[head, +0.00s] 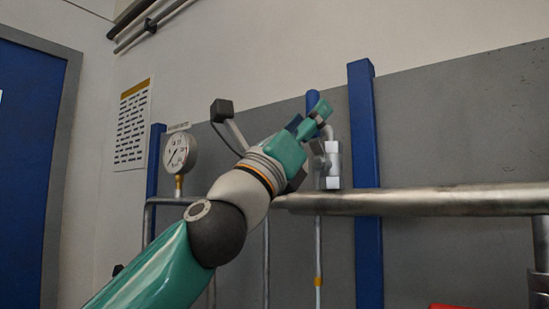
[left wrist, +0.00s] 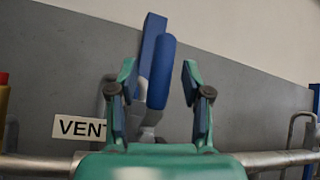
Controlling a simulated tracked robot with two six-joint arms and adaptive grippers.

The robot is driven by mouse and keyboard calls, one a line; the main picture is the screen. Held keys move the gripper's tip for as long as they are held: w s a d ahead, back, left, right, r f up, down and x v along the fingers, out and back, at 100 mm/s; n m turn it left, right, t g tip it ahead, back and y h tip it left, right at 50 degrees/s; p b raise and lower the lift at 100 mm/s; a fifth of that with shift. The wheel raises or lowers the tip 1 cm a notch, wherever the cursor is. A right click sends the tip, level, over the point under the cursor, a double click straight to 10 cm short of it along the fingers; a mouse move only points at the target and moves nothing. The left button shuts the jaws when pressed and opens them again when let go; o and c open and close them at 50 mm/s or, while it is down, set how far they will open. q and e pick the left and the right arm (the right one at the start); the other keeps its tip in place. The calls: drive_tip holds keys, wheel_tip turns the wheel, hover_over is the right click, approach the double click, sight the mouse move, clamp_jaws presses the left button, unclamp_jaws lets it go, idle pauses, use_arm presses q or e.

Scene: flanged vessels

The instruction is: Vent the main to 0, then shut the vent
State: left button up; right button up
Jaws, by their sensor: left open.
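The vent valve has a blue rounded lever handle (head: 312,98) and a pale metal body (head: 332,165) on the horizontal main pipe (head: 430,201). In the left wrist view the handle (left wrist: 161,72) stands upright between the fingers of my left gripper (left wrist: 160,95), with a gap on both sides. In the head view my left gripper (head: 308,120) is at the handle and partly covers it. My left gripper is open. A white VENT label (left wrist: 80,128) shows in the left wrist view, partly covered by a finger. The pressure gauge (head: 180,153) has a white dial, its reading too small to tell.
Blue upright posts (head: 364,150) stand behind the pipe against a grey wall panel (head: 450,130). A thin vertical pipe (head: 318,255) runs down below the valve. A red thing (head: 455,307) shows at the bottom edge. A blue door (head: 30,150) is at far left.

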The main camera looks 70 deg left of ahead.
use_arm(q)
drive_tip(key=v, duration=1)
idle(0.7)
